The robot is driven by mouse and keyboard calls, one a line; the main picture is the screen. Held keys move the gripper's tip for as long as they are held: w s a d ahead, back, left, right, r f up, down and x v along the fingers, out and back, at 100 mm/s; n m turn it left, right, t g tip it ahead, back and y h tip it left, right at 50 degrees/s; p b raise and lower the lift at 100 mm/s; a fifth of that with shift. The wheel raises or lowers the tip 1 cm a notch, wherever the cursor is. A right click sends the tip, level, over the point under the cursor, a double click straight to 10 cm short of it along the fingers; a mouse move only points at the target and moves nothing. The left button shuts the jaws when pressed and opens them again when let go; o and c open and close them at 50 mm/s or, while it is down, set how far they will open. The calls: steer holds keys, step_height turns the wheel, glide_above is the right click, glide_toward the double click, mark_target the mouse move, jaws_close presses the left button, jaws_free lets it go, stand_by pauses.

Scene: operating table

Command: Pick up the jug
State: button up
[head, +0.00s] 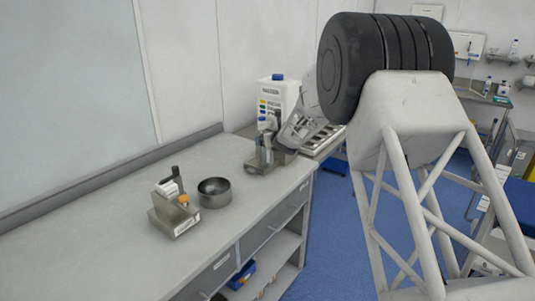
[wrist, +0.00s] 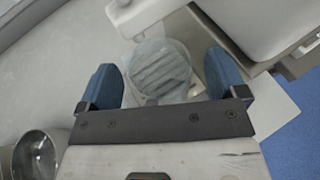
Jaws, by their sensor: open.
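In the wrist view, a round, see-through vessel (wrist: 160,67) with ridged grey shapes showing through it lies between and just beyond my gripper's fingers; it looks like the jug, but I cannot make out a handle. My gripper (wrist: 165,86) has its two blue fingers spread wide, one at each side of the vessel, and holds nothing. I cannot tell whether either finger touches it. In the head view, the vessel is not clearly visible among the grey metal parts at the far end of the counter.
A steel bowl (head: 214,192) stands on the grey counter (head: 105,225), beside a small metal device (head: 174,210) with an orange knob. A white blue-capped container (head: 280,98) stands at the counter's far end. The near counter is clear.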

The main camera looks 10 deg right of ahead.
steer(key=shift+w+a, duration=0.1)
steer(key=shift+w, duration=0.05)
stand_by(0.5)
steer(key=c, duration=1.4)
steer(key=s+d, duration=0.1)
steer(key=s, duration=0.4)
steer(key=s+d+r, duration=0.1)
steer(key=s+d, duration=0.1)
steer(key=s, duration=0.4)
steer(key=s+d, duration=0.2)
steer(key=s, duration=0.4)
steer(key=shift+d+r, duration=0.2)
steer(key=shift+d, duration=0.05)
